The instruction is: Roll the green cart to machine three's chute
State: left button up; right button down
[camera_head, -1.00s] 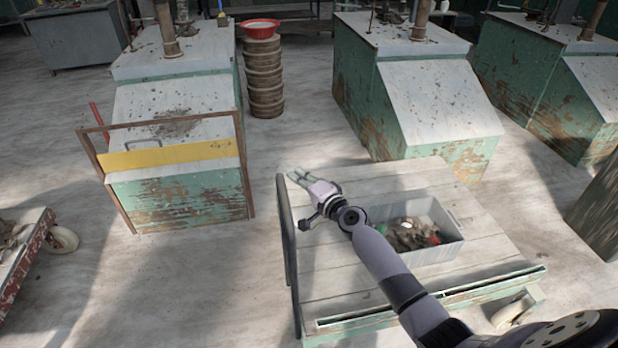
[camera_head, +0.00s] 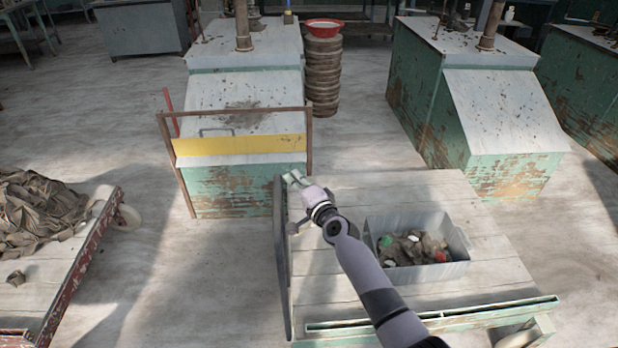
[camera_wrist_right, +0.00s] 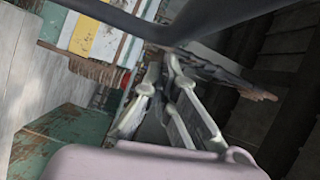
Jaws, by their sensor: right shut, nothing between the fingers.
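The green cart (camera_head: 340,285) has a pale plank top and a worn green edge, with a dark upright handle (camera_head: 281,265) at its left side. My right gripper (camera_head: 291,178) is at the handle's far end, above the cart's far left corner. Its fingers (camera_wrist_right: 165,105) are shut with nothing between them, and a dark bar crosses above them in the wrist view. Whether they touch the handle I cannot tell. A worn green machine (camera_head: 240,100) with a sloping chute and a yellow band stands just beyond the handle. I see no machine numbers. My left gripper is out of view.
A grey crate (camera_head: 455,268) of clay scraps rides on the cart. Another green machine (camera_head: 500,110) stands at right. A rusty red cart (camera_head: 75,265) with a dark heap is at left. A brown frame (camera_head: 309,150) stands around the chute. Floor (camera_head: 170,270) between the carts is clear.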

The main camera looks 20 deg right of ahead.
aim_at(276, 178)
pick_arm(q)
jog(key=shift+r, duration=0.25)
pick_arm(e)
jog(key=shift+w+a, duration=0.2)
jog(key=shift+a, duration=0.6)
jog(key=shift+w+a, duration=0.25)
jog(key=shift+a, duration=0.6)
jog(key=shift+w+a, duration=0.2)
jog(key=shift+a, duration=0.6)
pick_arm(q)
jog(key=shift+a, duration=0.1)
